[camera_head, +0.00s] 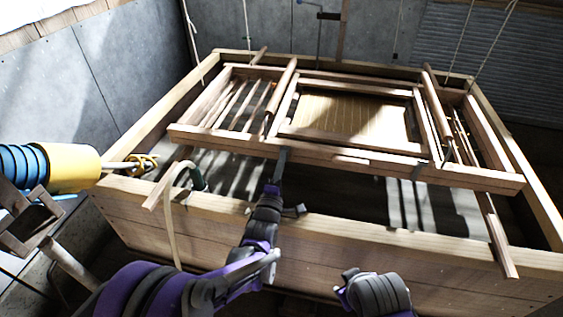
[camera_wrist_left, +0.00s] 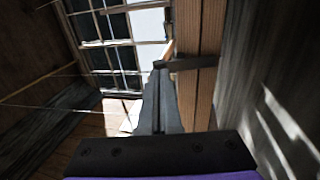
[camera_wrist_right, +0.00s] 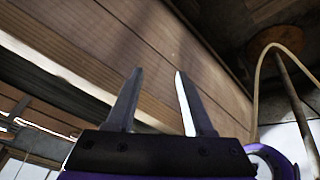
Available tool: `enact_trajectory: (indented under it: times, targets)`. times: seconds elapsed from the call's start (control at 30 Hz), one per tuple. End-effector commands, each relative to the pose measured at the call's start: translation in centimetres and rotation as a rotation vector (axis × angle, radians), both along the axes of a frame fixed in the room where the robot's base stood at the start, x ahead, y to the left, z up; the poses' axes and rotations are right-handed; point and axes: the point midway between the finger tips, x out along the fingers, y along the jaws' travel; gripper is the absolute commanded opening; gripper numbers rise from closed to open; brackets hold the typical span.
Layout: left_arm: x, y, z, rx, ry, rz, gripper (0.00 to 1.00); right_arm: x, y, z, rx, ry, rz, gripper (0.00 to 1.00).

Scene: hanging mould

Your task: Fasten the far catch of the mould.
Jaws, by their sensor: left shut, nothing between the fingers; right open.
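The mould (camera_head: 345,128) is a wooden frame with a slatted screen in its middle, lying across the big wooden vat (camera_head: 330,240). My left gripper (camera_head: 281,160) is at the mould's near rail, its fingers together and empty. In the left wrist view the tips (camera_wrist_left: 160,66) are beside a dark flat strip (camera_wrist_left: 195,63) that crosses a wooden bar; I cannot tell whether they touch, or whether the strip is a catch. The far catch is not clearly visible. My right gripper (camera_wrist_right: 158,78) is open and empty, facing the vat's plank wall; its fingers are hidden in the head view.
Ropes (camera_head: 248,25) hang down around the mould. A pale hose (camera_head: 168,215) loops over the vat's near edge. Grey walls stand behind.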

Motion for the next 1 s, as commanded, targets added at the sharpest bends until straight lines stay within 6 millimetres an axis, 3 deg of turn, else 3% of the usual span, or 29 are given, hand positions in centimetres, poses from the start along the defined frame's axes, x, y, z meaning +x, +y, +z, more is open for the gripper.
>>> enact_trajectory:
  times: [0.1,0.23,0.4,0.6,1.0]
  targets:
    - [0.0,0.0,0.0,0.0,0.0,0.0,0.0,-2.3,0.0,-1.5,0.125,0.005,-0.177,0.53]
    - [0.1,0.0,0.2,0.003,0.01,0.001,0.0,-3.3,0.1,-2.1,0.195,0.008,-0.274,0.53]
    - [1.1,-0.3,1.7,0.037,0.117,0.0,0.0,-3.2,0.2,-0.4,0.214,0.002,-0.299,0.53]
    - [2.8,-0.9,2.4,0.041,0.126,0.0,0.0,-3.3,0.2,-0.7,0.211,0.003,-0.296,0.53]
    - [2.6,-0.8,2.4,0.04,0.125,0.0,0.0,-3.2,0.2,-0.8,0.21,0.003,-0.294,0.53]
